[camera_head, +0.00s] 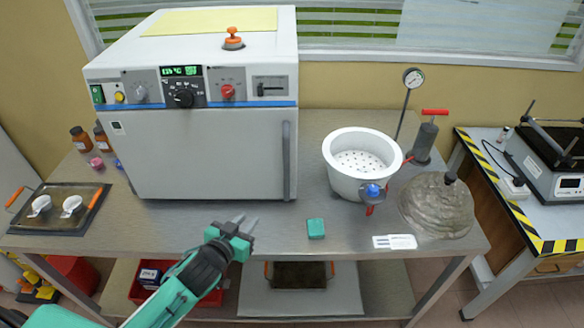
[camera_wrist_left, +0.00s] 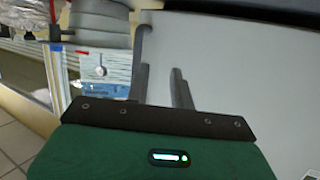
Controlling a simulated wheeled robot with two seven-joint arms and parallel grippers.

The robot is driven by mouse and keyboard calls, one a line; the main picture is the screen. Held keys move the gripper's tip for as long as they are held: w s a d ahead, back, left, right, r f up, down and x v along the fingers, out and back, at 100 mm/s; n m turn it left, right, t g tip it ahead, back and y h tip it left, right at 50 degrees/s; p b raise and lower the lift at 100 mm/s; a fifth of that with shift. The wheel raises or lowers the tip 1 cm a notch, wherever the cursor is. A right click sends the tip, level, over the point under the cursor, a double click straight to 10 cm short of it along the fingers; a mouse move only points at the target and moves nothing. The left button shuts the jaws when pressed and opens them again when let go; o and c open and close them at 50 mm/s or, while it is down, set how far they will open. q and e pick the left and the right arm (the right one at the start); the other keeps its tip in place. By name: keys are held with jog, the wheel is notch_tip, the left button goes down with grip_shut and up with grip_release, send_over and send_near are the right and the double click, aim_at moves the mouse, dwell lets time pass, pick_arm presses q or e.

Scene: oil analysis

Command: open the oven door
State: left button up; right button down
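The white oven (camera_head: 200,150) stands on the metal table, its front door (camera_head: 210,155) shut. A dark vertical bar handle (camera_head: 286,160) runs down the right edge of the door. My left gripper (camera_head: 246,222) is in front of the lower right part of the door, left of the handle and apart from it in the head view. Its two fingers are apart and nothing shows between them. In the left wrist view the gripper (camera_wrist_left: 162,85) is also open, with a pale surface behind it. My right gripper is not in view.
A white perforated bowl (camera_head: 345,185) stands right of the oven, with a pressure gauge (camera_head: 413,78) behind it. A small green block (camera_head: 316,228) lies near the table's front edge. A tray with two small white cups (camera_head: 60,230) is at the left.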

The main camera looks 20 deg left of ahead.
aim_at(284, 167)
pick_arm(q)
notch_tip(284, 167, up, 9)
jog(key=w+d+m+t+h, duration=0.2)
jog(key=t+h, duration=0.1)
jog(key=h, duration=0.1)
jog(key=p+x, duration=0.1)
jog(key=x, duration=0.3)
jog(key=p+x, duration=0.1)
jog(key=x, duration=0.3)
jog(key=f+p+x, duration=0.1)
jog(key=x, duration=0.3)
jog(key=shift+w+d, duration=0.15)
jog(key=shift+w, duration=0.25)
jog(key=shift+w+d+p, duration=0.15)
jog(key=shift+w+p, duration=0.15)
jog(key=shift+w, duration=0.1)
grip_shut()
